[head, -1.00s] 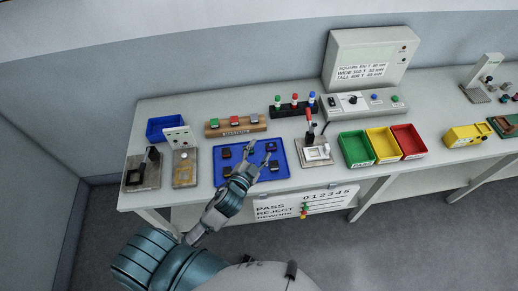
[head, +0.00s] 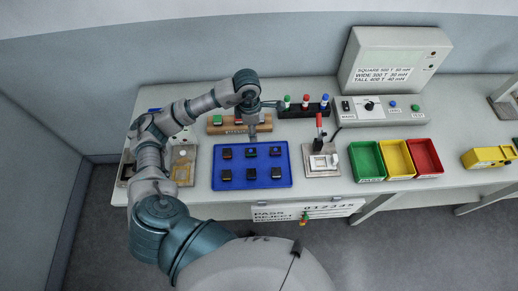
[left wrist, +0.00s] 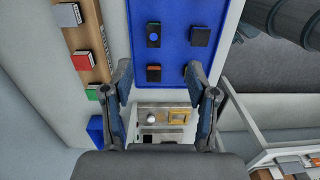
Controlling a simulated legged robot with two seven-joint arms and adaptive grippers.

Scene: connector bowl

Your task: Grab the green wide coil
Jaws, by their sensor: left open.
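A low block with a green top (left wrist: 94,91) sits at one end of a wooden rack (left wrist: 101,72), with a red-topped block (left wrist: 83,61) and a grey-topped one (left wrist: 67,15) along the same rack. In the head view the rack (head: 262,127) is partly hidden by my left arm. A narrow green-topped piece (head: 287,99) stands on a black stand behind it. My left gripper (head: 252,134) points down between the rack and the blue tray. In the left wrist view its fingers (left wrist: 158,75) are apart with nothing between them. My right gripper is not seen.
The blue tray (head: 285,184) holds several dark blocks. A fixture with a red-handled lever (head: 320,163) stands right of it, then green, yellow and red bins (head: 396,160). A blue bin (left wrist: 95,130) is near the rack's green end. A control box (head: 378,109) stands at the back.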

